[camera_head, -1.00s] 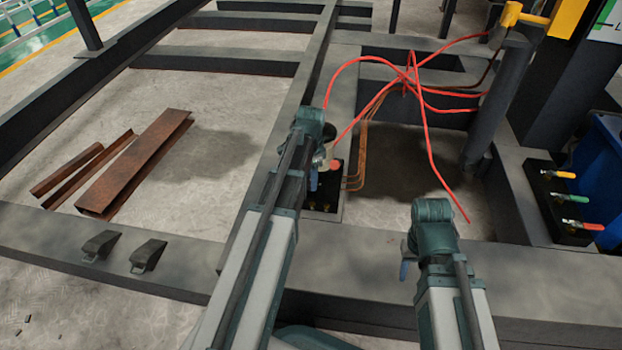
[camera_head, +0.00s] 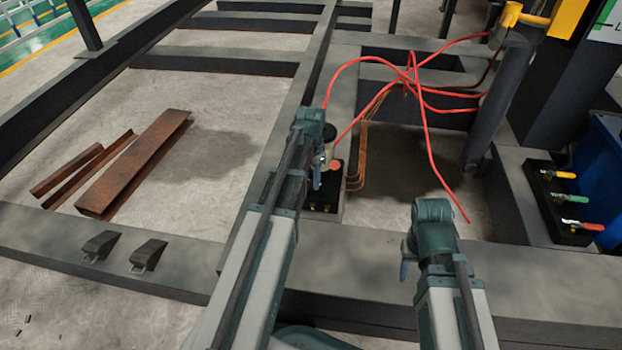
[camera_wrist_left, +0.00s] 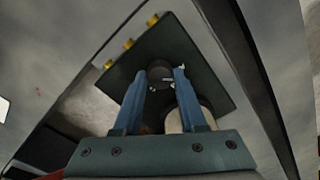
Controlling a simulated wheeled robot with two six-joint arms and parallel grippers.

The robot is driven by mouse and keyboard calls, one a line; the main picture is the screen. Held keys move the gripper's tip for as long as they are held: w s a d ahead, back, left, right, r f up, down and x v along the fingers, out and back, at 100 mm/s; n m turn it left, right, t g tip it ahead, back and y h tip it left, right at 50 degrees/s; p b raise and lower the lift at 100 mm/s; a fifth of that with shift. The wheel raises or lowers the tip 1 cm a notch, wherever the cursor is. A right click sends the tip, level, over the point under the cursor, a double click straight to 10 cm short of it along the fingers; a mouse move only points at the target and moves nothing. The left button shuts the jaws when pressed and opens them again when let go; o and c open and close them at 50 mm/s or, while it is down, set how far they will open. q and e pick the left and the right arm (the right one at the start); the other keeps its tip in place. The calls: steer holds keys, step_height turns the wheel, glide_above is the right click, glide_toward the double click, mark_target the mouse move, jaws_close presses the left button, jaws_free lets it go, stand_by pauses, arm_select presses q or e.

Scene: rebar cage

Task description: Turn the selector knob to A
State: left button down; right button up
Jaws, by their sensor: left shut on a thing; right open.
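The selector knob (camera_wrist_left: 160,70) is a small dark round knob on a dark panel (camera_wrist_left: 192,62) in the left wrist view, with small white marks beside it. Its lettering is too small to read. My left gripper (camera_wrist_left: 165,74) is shut on the knob, one blue fingertip on each side. In the head view, my left gripper (camera_head: 317,178) is over the dark panel (camera_head: 325,207) inside the frame, and my arm hides the knob. My right gripper (camera_head: 404,268) is open and empty above the front beam.
Red hoses (camera_head: 425,90) and orange lines (camera_head: 360,160) run behind my left gripper. A valve block (camera_head: 545,210) with coloured handles stands at right. Rusty steel pieces (camera_head: 135,165) lie on the left floor. Two dark wedges (camera_head: 148,255) sit on the front beam (camera_head: 200,268).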

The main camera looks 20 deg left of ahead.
mark_target(311, 182)
arm_select(q)
steer(key=shift+n, duration=1.2)
steer(key=shift+c, duration=2.3)
jaws_free()
steer(key=shift+r, duration=0.2)
arm_select(e)
steer(key=shift+r, duration=0.15)
arm_select(q)
step_height(311, 182, up, 14)
steer(key=p, duration=1.3)
steer(key=shift+f+p, duration=0.25)
steer(key=shift+p, duration=0.15)
arm_select(e)
step_height(311, 182, up, 14)
steer(key=shift+f, duration=0.2)
steer(key=shift+d+f, duration=0.1)
